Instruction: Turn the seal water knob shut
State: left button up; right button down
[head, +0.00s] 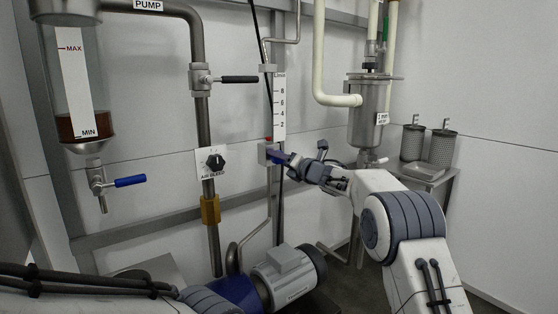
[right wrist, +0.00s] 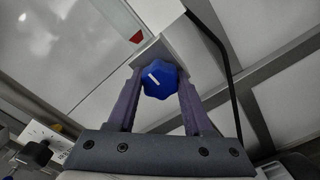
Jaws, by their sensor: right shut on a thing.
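The seal water knob (right wrist: 160,82) is blue and lobed, with a white mark that slants in the right wrist view. It sits on a grey block below the flow scale (head: 280,108). My right gripper (head: 281,158) reaches it from the right, and its two purple fingers are shut on the knob, one on each side. In the head view the fingers and the block hide most of the knob. My left gripper is out of view; only part of my left arm shows at the bottom left.
The air bleed knob (head: 215,161) is black and sits left of the block. A blue-handled valve (head: 130,181) hangs under the sight glass at the far left. A motor (head: 283,278) stands low, below the block. A steel vessel (head: 368,115) is at the right.

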jog(key=shift+a+f, duration=0.15)
jog(key=shift+a, duration=0.05)
jog(key=shift+c, duration=1.5)
grip_release()
jog(key=shift+d, duration=0.1)
jog(key=shift+s+d, duration=0.1)
jog(key=p+v, duration=0.1)
jog(key=v, duration=0.9)
jog(key=shift+s+p, duration=0.15)
jog(key=shift+p, duration=0.15)
